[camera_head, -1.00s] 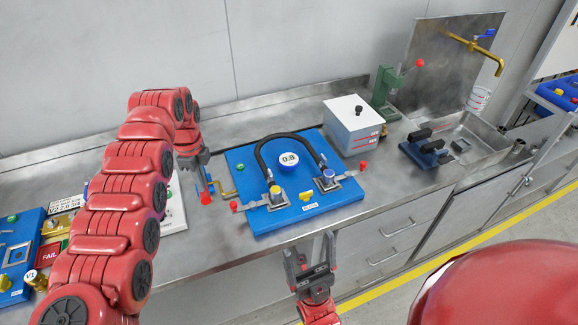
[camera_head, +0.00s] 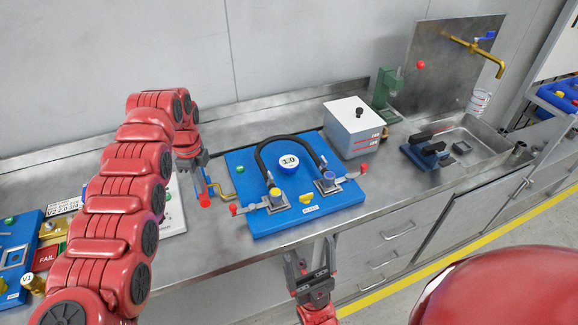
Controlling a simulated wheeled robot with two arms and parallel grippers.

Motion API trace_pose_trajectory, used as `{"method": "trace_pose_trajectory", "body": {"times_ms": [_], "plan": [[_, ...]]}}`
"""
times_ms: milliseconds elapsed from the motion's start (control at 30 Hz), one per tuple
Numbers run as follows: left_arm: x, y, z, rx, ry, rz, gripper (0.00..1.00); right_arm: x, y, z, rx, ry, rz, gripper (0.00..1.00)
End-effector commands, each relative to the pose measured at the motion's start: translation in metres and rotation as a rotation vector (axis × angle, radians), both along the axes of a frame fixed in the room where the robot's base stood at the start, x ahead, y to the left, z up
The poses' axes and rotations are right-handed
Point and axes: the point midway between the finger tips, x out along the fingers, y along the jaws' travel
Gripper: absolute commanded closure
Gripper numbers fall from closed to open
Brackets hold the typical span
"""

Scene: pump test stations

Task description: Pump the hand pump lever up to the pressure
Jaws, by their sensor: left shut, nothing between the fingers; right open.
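The blue pump board (camera_head: 258,234) lies on the metal bench, with a round gauge (camera_head: 288,163) that appears to read 1.0. A black hose (camera_head: 265,150) arches over the board between two fittings. The hand pump lever with its red grip (camera_head: 204,200) stands at the board's left side, beside a brass pipe (camera_head: 226,190). My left gripper (camera_head: 192,166) is shut and empty, just above and behind the red grip; I cannot tell whether it touches the lever. My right gripper (camera_head: 309,258) is open and empty, in front of the bench edge, below the board.
A white box (camera_head: 354,128) and a green stand with a red ball lever (camera_head: 384,90) are behind right. A sink (camera_head: 470,140) with a brass tap (camera_head: 485,52) is at the right. Another blue board (camera_head: 22,238) and a FAIL sign (camera_head: 47,257) are at left.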

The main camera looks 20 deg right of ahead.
Motion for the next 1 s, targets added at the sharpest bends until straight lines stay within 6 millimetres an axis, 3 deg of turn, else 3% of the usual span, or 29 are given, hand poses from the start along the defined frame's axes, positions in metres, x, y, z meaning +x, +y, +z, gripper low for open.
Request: {"method": "trace_pose_trajectory", "body": {"times_ms": [567,1000], "plan": [[-0.001,-0.001,0.059,-0.001,0.002,-0.002,1.00,0.000,0.000,0.032,0.000,0.000,0.000,0.12],[-0.001,-0.001,0.061,0.000,0.001,-0.001,1.00,0.000,0.000,0.032,0.000,0.000,0.000,0.12]]}}
